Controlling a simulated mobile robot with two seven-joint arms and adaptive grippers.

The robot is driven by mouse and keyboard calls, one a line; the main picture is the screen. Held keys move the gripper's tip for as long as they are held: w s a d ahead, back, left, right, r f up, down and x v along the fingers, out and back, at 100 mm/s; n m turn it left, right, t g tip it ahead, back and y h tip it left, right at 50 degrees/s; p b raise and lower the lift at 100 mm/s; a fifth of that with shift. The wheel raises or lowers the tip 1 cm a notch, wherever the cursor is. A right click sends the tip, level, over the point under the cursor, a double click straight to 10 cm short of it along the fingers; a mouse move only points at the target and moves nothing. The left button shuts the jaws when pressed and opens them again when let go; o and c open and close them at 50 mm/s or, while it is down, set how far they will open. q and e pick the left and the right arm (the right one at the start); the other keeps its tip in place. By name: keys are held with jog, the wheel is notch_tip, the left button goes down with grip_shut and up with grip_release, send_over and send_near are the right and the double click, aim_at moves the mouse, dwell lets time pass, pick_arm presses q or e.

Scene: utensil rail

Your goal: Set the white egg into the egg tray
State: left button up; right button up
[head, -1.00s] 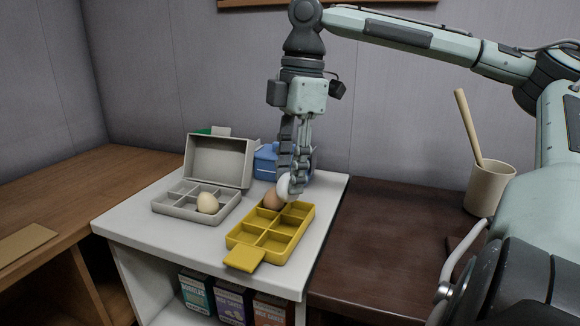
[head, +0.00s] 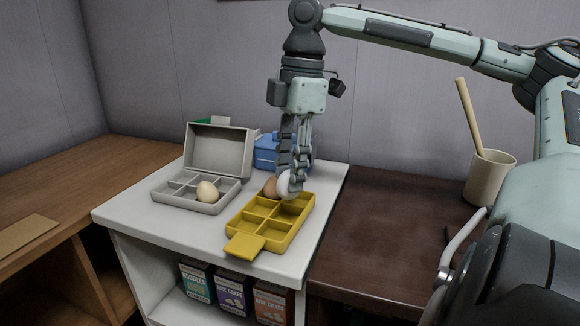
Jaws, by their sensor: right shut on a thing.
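The white egg (head: 284,184) is held between the fingers of my right gripper (head: 290,188), at the far end of the yellow egg tray (head: 250,240). My right gripper points down and is shut on the egg. A brown egg (head: 270,187) sits in the far left compartment of the yellow tray, close beside the white egg. Whether the white egg touches the tray floor is hidden. The nearer compartments of the yellow tray look empty. My left gripper is not in view.
A grey carton (head: 217,153) with an open lid stands left of the tray, with a cream egg (head: 207,191) in it. A blue box (head: 267,152) stands behind the gripper. A beige crock (head: 490,182) with a wooden handle stands at right. The dark brown counter is mostly clear.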

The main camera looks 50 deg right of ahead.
aim_at(290, 195)
jog(key=shift+f+b, duration=0.4)
jog(key=shift+f, duration=2.1)
dwell(1.0)
jog(key=o, duration=0.7)
jog(key=r, duration=0.4)
jog(key=d+r, duration=0.1)
jog(key=r, duration=0.7)
jog(key=shift+s+d, duration=0.15)
jog(key=shift+s, duration=0.15)
